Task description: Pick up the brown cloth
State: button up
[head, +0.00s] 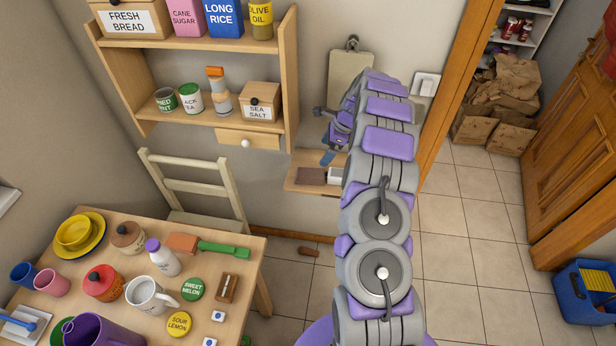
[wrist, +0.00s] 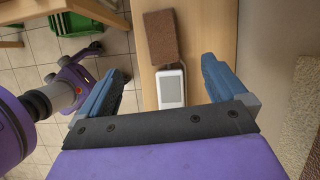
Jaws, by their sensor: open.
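The brown cloth (head: 311,175) lies flat on a small wooden wall shelf (head: 293,187). In the wrist view the cloth (wrist: 162,38) is a dark brown, rough-textured rectangle lying beyond my fingertips. My gripper (wrist: 164,70) is open, with its blue fingers spread either side of a white device and nothing held between them. In the head view my gripper (head: 328,138) is above the shelf and partly hidden by my arm.
A white device (wrist: 171,88) with a grey screen lies on the shelf right beside the cloth. The wall is close on the right in the wrist view. A cream chair (head: 195,185) and a crowded table (head: 255,250) stand to the left.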

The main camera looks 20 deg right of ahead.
jog(key=b, duration=0.2)
send_near(311, 173)
jog(key=x, duration=0.5)
jog(key=shift+a, duration=0.15)
jog(key=b+x, duration=0.1)
jog(key=x, duration=0.4)
jog(key=shift+s+d, duration=0.1)
jog(key=shift+d, duration=0.1)
jog(key=shift+c, duration=0.3)
jog(key=c, duration=1)
